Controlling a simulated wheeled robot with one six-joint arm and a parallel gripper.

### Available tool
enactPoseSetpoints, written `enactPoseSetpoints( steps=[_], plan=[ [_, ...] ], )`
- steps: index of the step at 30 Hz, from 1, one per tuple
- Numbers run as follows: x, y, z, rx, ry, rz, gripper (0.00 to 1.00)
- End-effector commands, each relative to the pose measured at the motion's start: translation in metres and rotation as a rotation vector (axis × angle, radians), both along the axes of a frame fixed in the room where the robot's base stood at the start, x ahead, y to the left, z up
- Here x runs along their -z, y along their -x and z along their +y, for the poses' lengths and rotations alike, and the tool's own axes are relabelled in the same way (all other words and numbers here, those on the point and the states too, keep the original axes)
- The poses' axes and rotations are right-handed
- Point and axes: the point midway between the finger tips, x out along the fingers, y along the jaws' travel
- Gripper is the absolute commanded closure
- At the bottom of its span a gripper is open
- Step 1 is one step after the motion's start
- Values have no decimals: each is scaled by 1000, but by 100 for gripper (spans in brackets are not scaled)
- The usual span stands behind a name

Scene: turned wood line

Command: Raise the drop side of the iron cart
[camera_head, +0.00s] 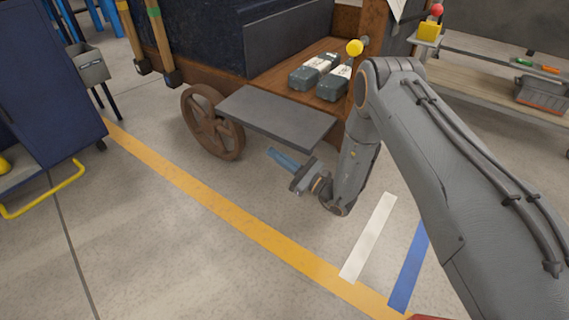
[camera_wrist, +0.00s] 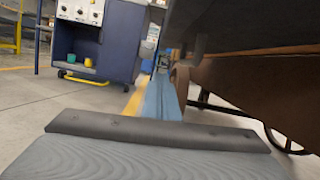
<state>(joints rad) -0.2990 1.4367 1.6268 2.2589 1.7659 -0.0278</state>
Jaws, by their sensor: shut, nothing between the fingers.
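The iron cart (camera_head: 170,72) has a rust-brown frame and a spoked wheel (camera_head: 212,122). Its drop side (camera_head: 278,116), a flat dark grey panel, hangs out from the cart nearly level. My gripper (camera_head: 276,156), with blue fingers, is shut and empty, low beside the panel's outer edge. In the wrist view the blue fingers (camera_wrist: 160,92) point along the cart's side. The panel's dark underside (camera_wrist: 250,22) fills the upper right there, above and right of the fingers. I cannot tell whether they touch it.
Two grey cases (camera_head: 318,76) rest on the cart's wooden bed. A dark blue cabinet (camera_head: 45,90) with a yellow handle stands at left. A bench (camera_head: 495,80) stands at right. The floor with the yellow line (camera_head: 215,212) is clear.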

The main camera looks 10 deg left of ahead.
Motion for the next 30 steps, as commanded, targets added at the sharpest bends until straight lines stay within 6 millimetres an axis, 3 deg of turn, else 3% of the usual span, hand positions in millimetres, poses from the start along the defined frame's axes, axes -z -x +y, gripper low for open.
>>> enactPoseSetpoints(
  steps=[5,15,30],
  plan=[
    [-8,-12,36,-5,-2,-3,100],
    [-43,-8,36,-5,1,0,100],
    [-49,-8,35,-4,0,1,100]
  ],
)
